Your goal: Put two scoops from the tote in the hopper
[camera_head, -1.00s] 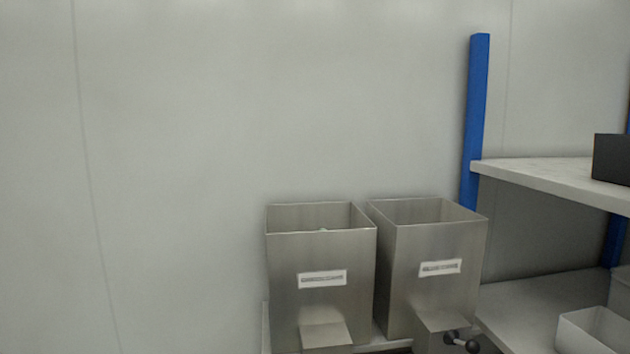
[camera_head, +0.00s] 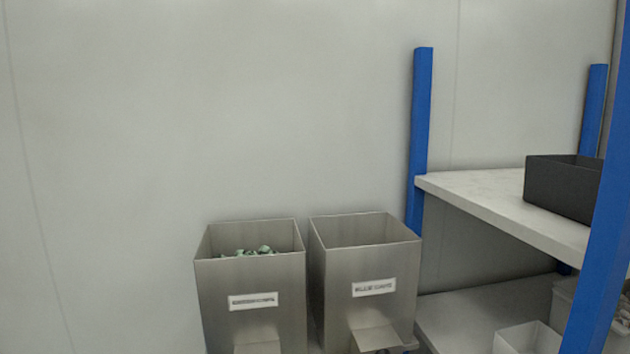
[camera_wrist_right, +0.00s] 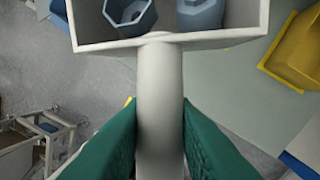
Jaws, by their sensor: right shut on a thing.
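In the right wrist view my right gripper (camera_wrist_right: 160,140) has its green fingers shut on the pale handle of a scoop (camera_wrist_right: 160,90). The scoop's pan is at the top of that view, partly cut off, and holds blue-grey hollow parts (camera_wrist_right: 130,12). In the head view two steel hoppers with white labels stand side by side. The left hopper (camera_head: 250,275) has greenish pieces (camera_head: 250,252) showing inside. No pieces show in the right hopper (camera_head: 365,265), whose bottom is hidden. My left gripper is not in view. I cannot tell which container is the tote.
A rack with blue posts (camera_head: 420,140) stands right of the hoppers. Its upper shelf (camera_head: 490,195) bears a black box (camera_head: 562,188). A white bin (camera_head: 525,340) and a grey bin (camera_head: 562,300) sit lower. In the wrist view a yellow container (camera_wrist_right: 295,50) is at the right.

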